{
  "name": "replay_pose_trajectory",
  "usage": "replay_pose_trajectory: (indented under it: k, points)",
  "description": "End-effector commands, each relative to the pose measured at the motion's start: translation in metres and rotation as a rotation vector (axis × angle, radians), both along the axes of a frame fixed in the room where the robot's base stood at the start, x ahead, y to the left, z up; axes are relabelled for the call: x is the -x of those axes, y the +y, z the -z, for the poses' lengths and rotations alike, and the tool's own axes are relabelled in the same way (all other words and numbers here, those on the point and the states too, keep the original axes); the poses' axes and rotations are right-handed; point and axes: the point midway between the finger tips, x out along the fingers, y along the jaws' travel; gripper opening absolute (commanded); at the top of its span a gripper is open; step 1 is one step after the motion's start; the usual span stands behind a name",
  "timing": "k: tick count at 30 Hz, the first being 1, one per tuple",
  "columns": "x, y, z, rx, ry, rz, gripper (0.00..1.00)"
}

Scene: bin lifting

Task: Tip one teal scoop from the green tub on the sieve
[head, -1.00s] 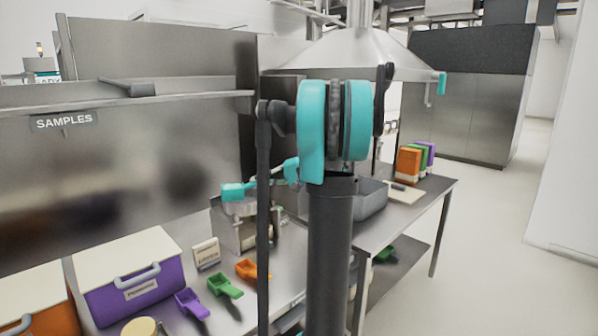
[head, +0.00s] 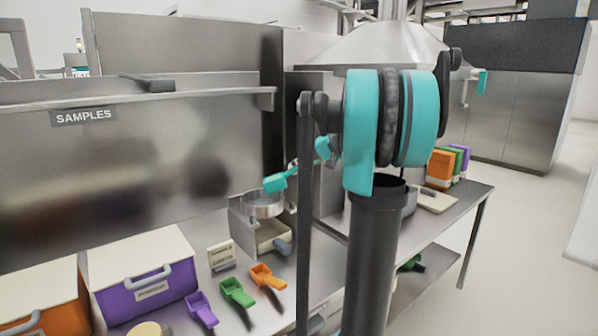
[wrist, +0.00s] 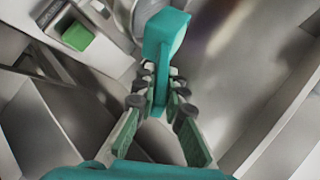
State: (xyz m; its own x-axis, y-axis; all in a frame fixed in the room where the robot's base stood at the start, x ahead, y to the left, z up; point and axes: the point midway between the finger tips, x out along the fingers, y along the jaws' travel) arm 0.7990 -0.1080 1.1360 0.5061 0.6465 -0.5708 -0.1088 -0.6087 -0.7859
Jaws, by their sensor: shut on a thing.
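The teal scoop (head: 276,183) is over the right part of the round metal sieve (head: 264,206), tilted down to the left; I cannot tell what is in it. In the wrist view the scoop's teal bowl (wrist: 165,38) points away from me. My gripper (wrist: 160,92) is shut on its handle. In the head view my arm mostly hides the gripper. A pale curved rim, perhaps the sieve, shows behind the bowl in the wrist view. I cannot make out the green tub with certainty; a green patch (wrist: 78,37) lies in a pale-walled container at the wrist view's upper left.
A purple tub (head: 150,293) and an orange tub (head: 42,312) stand at the left of the bench. Purple (head: 201,310), green (head: 237,292) and orange (head: 266,277) scoops lie before the sieve stand. A shelf (head: 120,96) runs above.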

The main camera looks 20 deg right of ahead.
Motion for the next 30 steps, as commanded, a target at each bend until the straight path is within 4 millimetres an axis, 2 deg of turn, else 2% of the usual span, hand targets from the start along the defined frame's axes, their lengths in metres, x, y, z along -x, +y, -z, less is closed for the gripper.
replay_pose_trajectory:
  k: [30]
  points:
    - [-0.005,0.029,-0.035,0.405,0.074,-0.003,0.00]
